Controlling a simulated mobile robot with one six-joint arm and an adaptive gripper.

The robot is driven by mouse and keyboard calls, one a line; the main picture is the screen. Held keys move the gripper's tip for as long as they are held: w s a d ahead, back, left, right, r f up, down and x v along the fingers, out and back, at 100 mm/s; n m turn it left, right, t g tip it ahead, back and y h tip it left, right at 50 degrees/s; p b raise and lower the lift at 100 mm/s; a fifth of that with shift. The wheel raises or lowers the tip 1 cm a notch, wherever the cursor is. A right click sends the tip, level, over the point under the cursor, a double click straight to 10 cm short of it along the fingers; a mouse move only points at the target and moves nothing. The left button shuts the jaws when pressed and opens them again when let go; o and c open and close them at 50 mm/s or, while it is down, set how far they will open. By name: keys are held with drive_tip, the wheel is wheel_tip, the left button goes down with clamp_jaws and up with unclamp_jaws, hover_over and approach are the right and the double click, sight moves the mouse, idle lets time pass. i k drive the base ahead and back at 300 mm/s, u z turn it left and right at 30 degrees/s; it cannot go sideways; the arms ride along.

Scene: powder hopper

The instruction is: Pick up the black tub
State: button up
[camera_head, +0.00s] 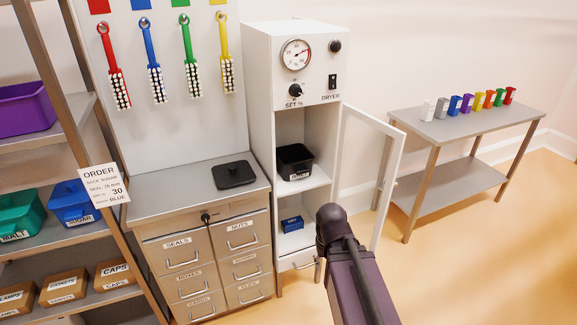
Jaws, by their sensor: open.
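The black tub (294,158) stands upright on the upper shelf inside the white dryer cabinet (262,110). It has a pale label on its front, too small to read, and its top looks open. The dryer's glazed door (392,150) stands open to the right. My arm reaches up from the bottom edge, and its dark joint is in front of the dryer's lower right side. My gripper cannot be made out; it is hidden behind the arm or out of view. A black lid (235,175) lies on the grey counter left of the dryer.
A small blue box (292,223) sits on the dryer's lower shelf. The drawer cabinet (205,245) stands close on the left. The open door edges the right side of the opening. A table (465,125) with several coloured items stands at right; the floor before it is clear.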

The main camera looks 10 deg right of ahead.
sight(294, 161)
drive_tip(key=u, duration=0.25)
drive_tip(key=i, duration=0.95)
drive_tip(key=z, duration=0.25)
